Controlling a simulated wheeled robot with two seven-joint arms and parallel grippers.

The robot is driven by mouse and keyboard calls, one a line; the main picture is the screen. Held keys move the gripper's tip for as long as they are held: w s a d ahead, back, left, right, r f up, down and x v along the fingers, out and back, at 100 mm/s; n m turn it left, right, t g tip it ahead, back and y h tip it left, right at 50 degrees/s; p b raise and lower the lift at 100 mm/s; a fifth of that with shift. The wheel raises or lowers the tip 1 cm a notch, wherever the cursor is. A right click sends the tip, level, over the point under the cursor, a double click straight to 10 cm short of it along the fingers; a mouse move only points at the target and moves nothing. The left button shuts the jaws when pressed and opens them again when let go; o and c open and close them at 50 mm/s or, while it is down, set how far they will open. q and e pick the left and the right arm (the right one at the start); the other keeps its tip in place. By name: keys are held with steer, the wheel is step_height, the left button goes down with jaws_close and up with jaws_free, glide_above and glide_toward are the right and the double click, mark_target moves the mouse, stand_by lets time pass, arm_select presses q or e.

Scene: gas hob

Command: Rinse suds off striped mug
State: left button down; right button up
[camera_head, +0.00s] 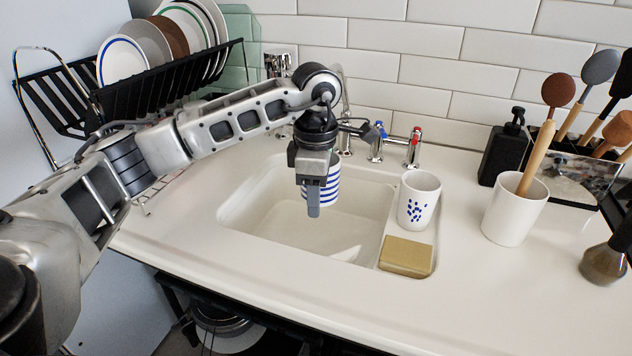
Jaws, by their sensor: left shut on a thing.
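The striped mug (331,184), white with blue bands, hangs over the sink basin (300,228). My left gripper (314,200) is shut on it, and its front finger and wrist hide much of the mug's left side and top. The mug looks upright. I cannot make out any suds on it. The faucet (345,110) stands behind my wrist, which partly hides it. A tap handle with a blue mark (379,130) and one with a red mark (416,136) stand to its right. I cannot see running water. My right gripper is not in view.
A white tumbler with blue spots (419,201) and a tan sponge (406,256) sit on the ledge right of the basin. A white utensil cup (514,208) and black soap dispenser (505,148) stand further right. A black dish rack (165,85) holds plates at left.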

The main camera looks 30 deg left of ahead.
arm_select(q)
steer(key=shift+s+a, duration=0.15)
steer(key=shift+a, duration=0.15)
steer(key=shift+s+d, duration=0.1)
steer(key=s+d, duration=0.4)
steer(key=s, duration=0.2)
steer(key=shift+s, duration=0.3)
stand_by(1.3)
steer(key=shift+r, duration=0.1)
